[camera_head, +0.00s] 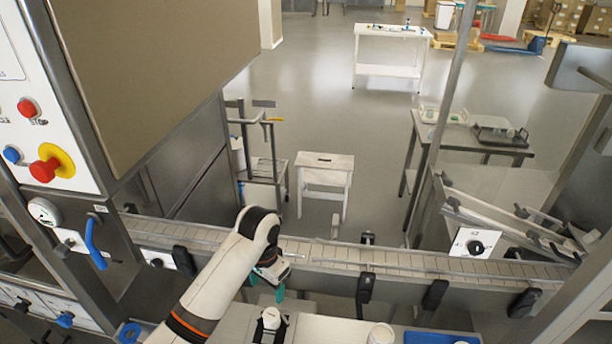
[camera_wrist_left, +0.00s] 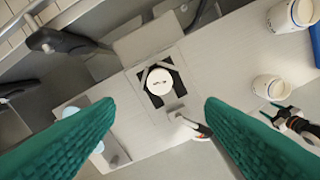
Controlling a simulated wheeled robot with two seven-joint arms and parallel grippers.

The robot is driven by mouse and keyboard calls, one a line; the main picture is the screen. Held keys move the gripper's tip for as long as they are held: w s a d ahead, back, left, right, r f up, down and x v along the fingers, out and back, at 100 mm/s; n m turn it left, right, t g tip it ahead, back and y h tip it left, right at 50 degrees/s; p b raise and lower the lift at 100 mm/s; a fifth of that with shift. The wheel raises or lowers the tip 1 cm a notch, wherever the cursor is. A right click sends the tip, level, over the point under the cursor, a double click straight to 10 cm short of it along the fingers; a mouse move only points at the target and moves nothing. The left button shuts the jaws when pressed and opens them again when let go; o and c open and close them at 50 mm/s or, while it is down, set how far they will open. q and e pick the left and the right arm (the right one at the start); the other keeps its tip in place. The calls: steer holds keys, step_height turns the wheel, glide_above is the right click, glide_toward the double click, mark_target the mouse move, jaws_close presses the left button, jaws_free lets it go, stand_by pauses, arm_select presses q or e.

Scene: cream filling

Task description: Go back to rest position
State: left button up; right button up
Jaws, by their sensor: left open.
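My left gripper (camera_head: 267,286) hangs from the white arm that comes in from the left, just in front of the conveyor and above the near worktop. In the left wrist view its two green textured fingers (camera_wrist_left: 158,112) are spread wide, with nothing between them. Below lies a white round lid or jar (camera_wrist_left: 160,82) in a dark square holder, apart from the fingers. It also shows in the head view (camera_head: 271,318). My right gripper does not show in the head view.
The conveyor (camera_head: 420,262) crosses behind the left arm. On the near worktop stand white cups (camera_head: 381,334) and a blue tray (camera_head: 430,338). A metal machine (camera_head: 150,80) stands close at the left.

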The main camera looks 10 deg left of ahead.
arm_select(q)
steer(key=s+f+n+t+h, duration=0.1)
steer(key=s+f, duration=0.5)
steer(key=s, duration=0.6)
steer(key=s+a+r+n+t, duration=0.1)
steer(key=s+a+r, duration=0.15)
steer(key=s, duration=0.45)
steer(key=s+a+r+n+t, duration=0.1)
steer(key=s+a+n+t, duration=0.15)
steer(key=s, duration=0.45)
step_height(320, 180, down, 31)
steer(key=g+b, duration=0.2)
steer(key=b, duration=0.5)
steer(key=s+a+f+b, duration=0.1)
steer(key=s+f+b, duration=0.1)
steer(key=s+f, duration=0.6)
steer(key=s+a+f+m+g+y+b, duration=0.1)
steer(key=s+a+f+b, duration=0.1)
steer(key=s+f, duration=0.7)
step_height(320, 180, down, 6)
steer(key=shift+s+a+f+b, duration=0.1)
steer(key=shift+s+a+b, duration=0.15)
steer(key=shift+b, duration=0.45)
steer(key=shift+g, duration=0.25)
